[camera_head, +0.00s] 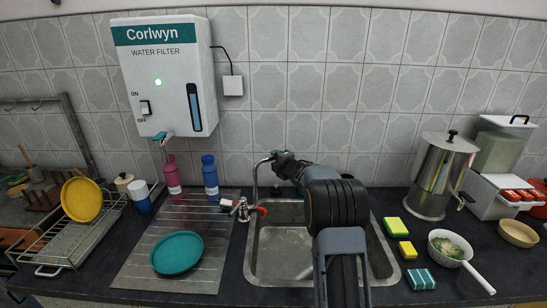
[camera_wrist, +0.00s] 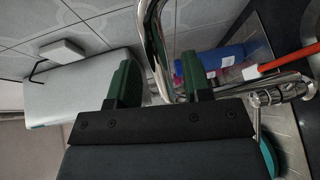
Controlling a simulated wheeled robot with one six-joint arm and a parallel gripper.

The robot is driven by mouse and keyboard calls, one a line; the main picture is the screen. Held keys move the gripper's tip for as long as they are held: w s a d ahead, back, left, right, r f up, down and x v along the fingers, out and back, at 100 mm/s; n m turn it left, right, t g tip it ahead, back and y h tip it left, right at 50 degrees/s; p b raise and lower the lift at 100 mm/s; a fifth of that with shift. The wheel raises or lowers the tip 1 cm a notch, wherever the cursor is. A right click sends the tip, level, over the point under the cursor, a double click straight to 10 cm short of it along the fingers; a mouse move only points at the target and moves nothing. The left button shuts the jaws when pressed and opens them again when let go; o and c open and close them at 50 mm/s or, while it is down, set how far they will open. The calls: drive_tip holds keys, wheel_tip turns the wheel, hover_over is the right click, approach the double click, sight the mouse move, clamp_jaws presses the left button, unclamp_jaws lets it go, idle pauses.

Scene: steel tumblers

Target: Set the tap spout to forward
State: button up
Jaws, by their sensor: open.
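The chrome tap spout (camera_head: 255,181) rises at the back left of the sink and bends over at the top. Its outer end is hidden behind my gripper in the head view. My gripper (camera_head: 279,160) is at the top of the spout, reaching in from the right. In the wrist view, the dark green fingers of my gripper (camera_wrist: 160,75) are apart, with the chrome spout (camera_wrist: 153,38) passing between them. I cannot tell whether either finger touches it. A chrome valve (camera_head: 240,208) with a red lever (camera_head: 262,209) stands left of the sink.
The sink (camera_head: 260,268) lies below my arm. A drainboard (camera_head: 206,272) with a teal plate (camera_head: 177,252) and two bottles (camera_head: 210,178) is to the left. Sponges (camera_head: 393,228), a pot (camera_head: 440,180) and a pan (camera_head: 449,250) stand right. A water filter (camera_head: 164,75) hangs above.

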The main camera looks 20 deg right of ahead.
drive_tip(key=shift+x, duration=1)
clamp_jaws()
